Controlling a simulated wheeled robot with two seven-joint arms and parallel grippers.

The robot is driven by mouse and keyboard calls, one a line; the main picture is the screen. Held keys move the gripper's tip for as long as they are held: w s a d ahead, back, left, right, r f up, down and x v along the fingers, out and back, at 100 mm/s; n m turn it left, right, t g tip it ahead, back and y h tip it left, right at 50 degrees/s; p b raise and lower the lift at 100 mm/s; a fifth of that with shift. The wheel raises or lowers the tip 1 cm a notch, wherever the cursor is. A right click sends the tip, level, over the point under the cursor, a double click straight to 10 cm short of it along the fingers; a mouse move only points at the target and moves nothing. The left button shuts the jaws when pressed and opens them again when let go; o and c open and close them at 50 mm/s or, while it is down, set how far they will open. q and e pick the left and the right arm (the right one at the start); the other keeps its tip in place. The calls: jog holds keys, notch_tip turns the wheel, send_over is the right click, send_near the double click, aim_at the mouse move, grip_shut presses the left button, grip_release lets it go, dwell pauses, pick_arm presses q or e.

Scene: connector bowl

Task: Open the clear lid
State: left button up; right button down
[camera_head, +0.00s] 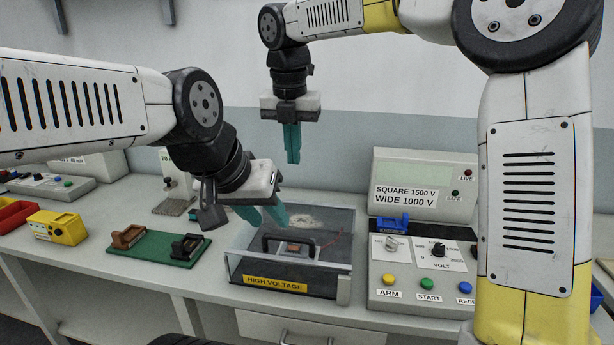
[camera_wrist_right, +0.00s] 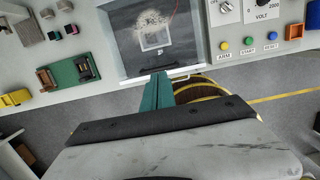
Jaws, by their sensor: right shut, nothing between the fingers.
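The clear lid (camera_head: 325,222) lies shut over a grey box labelled "HIGH VOLTAGE" (camera_head: 275,284). A black handle (camera_head: 290,246) stands at the lid's front part, and a small brownish part shows near it. My left gripper (camera_head: 264,219) is just above the lid's left side, behind the handle. Its teal fingers look parted with nothing between them; whether they touch the lid is unclear. My right gripper (camera_head: 291,158) is shut and empty, raised above and behind the box. In the right wrist view, its closed fingers (camera_wrist_right: 156,92) show below the box (camera_wrist_right: 150,35).
A control panel (camera_head: 423,235) with knobs and buttons stands close right of the box. A green board (camera_head: 155,250) with brown and black holders lies left. Little bench shows in front of the box.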

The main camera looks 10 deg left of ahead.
notch_tip(320, 180, down, 10)
jog(key=w, duration=0.1)
jog(key=shift+w+r, duration=0.2)
jog(key=shift+r, duration=0.05)
jog(key=shift+r, duration=0.1)
dwell(1.5)
